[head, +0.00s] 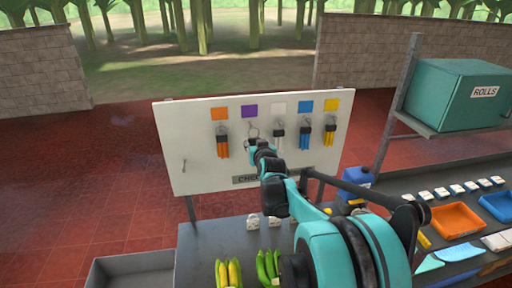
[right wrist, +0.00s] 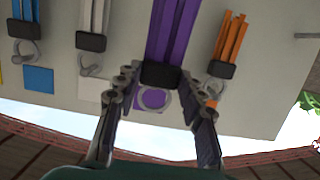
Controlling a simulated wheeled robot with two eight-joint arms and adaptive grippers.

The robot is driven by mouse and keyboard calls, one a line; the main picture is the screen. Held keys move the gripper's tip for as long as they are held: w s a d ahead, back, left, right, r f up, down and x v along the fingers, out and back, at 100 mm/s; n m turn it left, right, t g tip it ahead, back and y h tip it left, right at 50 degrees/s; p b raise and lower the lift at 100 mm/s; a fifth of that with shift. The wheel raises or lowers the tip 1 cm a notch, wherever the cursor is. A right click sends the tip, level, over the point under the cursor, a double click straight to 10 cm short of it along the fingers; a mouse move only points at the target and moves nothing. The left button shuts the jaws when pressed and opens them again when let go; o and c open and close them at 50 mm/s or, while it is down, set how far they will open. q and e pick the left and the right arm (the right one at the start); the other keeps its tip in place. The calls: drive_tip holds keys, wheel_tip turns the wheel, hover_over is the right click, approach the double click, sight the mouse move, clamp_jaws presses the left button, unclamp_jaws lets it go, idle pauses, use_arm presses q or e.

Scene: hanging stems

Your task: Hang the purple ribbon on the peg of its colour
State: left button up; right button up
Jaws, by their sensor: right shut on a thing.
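The purple ribbon (right wrist: 172,30) hangs from a black clip with a metal ring (right wrist: 154,98). My right gripper (right wrist: 160,78) is shut on it at the clip, one finger on each side. In the right wrist view the ring overlaps the purple square. The purple square (head: 249,111) is on the white board (head: 175,130), second from the left. In the head view my right gripper (head: 258,146) is just below this square and my arm hides the ribbon. I cannot tell whether the ring is around the peg. My left gripper is out of view.
An orange ribbon (head: 222,146) hangs to the left; white, blue (head: 303,138) and yellow (head: 329,137) ones hang to the right, close by. A bare peg (head: 184,162) is at the board's left. Bananas (head: 228,272) and a teal rolls box (head: 455,95) stand nearby.

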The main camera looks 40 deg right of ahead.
drive_tip(key=shift+r+x, duration=0.2)
drive_tip(key=shift+x, duration=1.15)
drive_tip(key=shift+r+x, duration=0.25)
drive_tip(key=shift+x, duration=1.05)
drive_tip(key=shift+w+d+f+b, duration=0.4)
drive_tip(key=shift+w+f+b, duration=0.1)
drive_tip(key=shift+w+b, duration=0.25)
drive_tip(key=o, duration=0.9)
drive_tip(key=shift+o, duration=0.2)
drive_tip(key=shift+s, duration=0.15)
drive_tip(key=v, duration=1.2)
